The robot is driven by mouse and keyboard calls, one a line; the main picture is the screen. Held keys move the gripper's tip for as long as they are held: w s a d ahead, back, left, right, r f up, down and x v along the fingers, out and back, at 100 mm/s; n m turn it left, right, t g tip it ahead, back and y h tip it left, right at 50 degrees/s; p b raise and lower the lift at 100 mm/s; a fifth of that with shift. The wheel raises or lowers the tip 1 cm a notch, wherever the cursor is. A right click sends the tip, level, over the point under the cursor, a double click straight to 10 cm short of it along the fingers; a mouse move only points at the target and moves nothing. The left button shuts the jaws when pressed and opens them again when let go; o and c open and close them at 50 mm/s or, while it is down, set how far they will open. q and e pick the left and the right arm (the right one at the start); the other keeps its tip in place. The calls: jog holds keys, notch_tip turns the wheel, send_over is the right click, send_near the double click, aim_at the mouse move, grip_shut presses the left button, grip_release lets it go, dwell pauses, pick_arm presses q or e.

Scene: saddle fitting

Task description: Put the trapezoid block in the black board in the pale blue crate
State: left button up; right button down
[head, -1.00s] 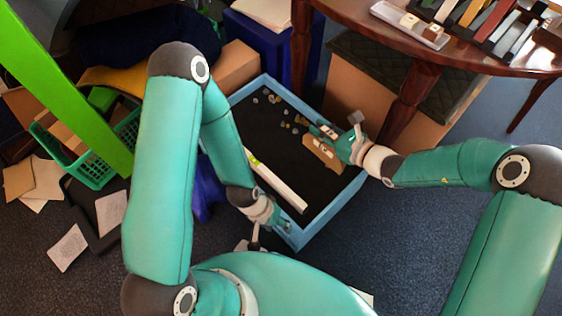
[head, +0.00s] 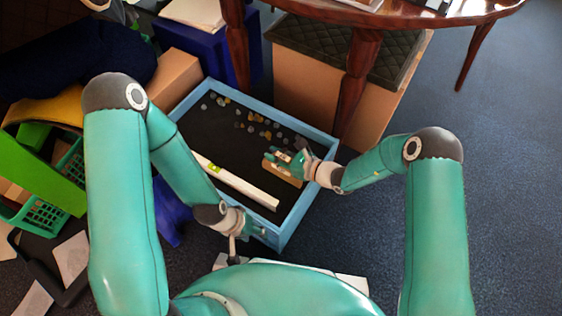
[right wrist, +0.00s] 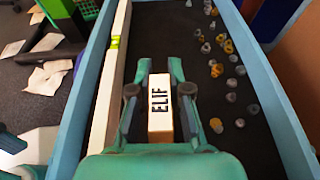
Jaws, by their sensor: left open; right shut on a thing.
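The pale blue crate (head: 309,203) stands on the floor in the head view, with a black board (head: 200,130) across its inside. My right gripper (head: 284,160) is over the board, shut on a tan wooden block (head: 281,173). In the right wrist view this block (right wrist: 160,122) sits between the fingers and shows a pale face marked "ELIF". The fingers hide its sides, so I cannot tell its full outline or whether it touches the board. My left gripper (head: 258,230) is open and empty at the crate's near edge.
A white bar with a green mark (head: 238,183) lies lengthwise in the crate, left of the block. Several small grey and yellow pieces (head: 252,122) are scattered on the board's far side. A wooden table leg (head: 355,85) and a cardboard box (head: 310,70) stand behind.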

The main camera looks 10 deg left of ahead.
jog(key=shift+f+b, duration=0.4)
jog(key=shift+f, duration=1.25)
jog(key=shift+f, duration=0.2)
jog(key=c, duration=1.1)
grip_release()
jog(key=shift+r, duration=0.1)
jog(key=shift+r, duration=0.1)
